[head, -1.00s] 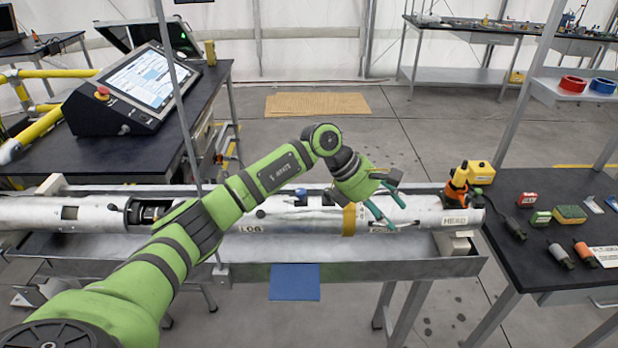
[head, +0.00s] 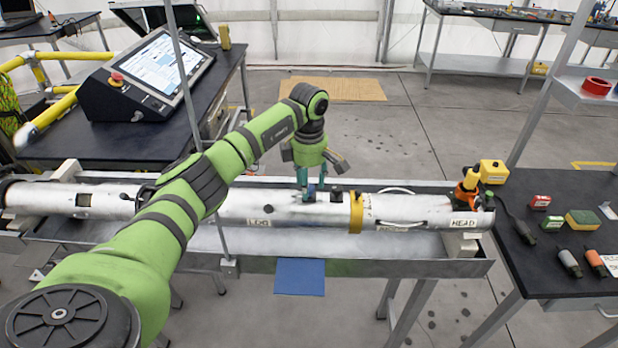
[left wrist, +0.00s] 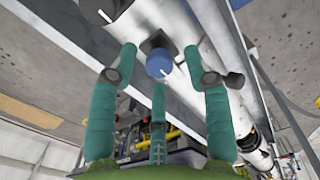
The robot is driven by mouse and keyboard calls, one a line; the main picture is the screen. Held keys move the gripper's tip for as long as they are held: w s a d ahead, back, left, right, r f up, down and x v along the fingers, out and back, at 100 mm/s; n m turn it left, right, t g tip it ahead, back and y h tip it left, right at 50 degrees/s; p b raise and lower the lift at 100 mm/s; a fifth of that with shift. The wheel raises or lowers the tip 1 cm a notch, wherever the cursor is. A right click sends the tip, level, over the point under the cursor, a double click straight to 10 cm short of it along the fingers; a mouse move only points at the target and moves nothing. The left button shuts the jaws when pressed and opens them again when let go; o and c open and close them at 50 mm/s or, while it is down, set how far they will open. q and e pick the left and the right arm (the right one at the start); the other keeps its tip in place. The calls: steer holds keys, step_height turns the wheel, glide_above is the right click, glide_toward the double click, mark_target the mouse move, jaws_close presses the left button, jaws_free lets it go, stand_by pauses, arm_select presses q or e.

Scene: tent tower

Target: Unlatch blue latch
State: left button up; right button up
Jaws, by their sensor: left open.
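The blue latch (left wrist: 158,64) is a small round blue knob with a white line, on a dark square base on the pipe's side. In the head view the blue latch (head: 310,195) is partly hidden by the fingers. My left gripper (head: 312,184) points down at it, and its teal fingers stand open. In the left wrist view my left gripper (left wrist: 160,54) has fingertips on both sides of the latch, apart from it, with no grip on it. My right gripper is not in view.
The long silver pipe (head: 410,208) lies in a metal trough (head: 390,267). A black knob (left wrist: 99,9) sits close to the latch. A yellow band (head: 356,212) and a thin upright pole (head: 207,160) are nearby. A dark table (head: 545,265) with small items stands at right.

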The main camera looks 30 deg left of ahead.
arm_select(q)
steer(key=shift+f, duration=0.15)
jaws_close()
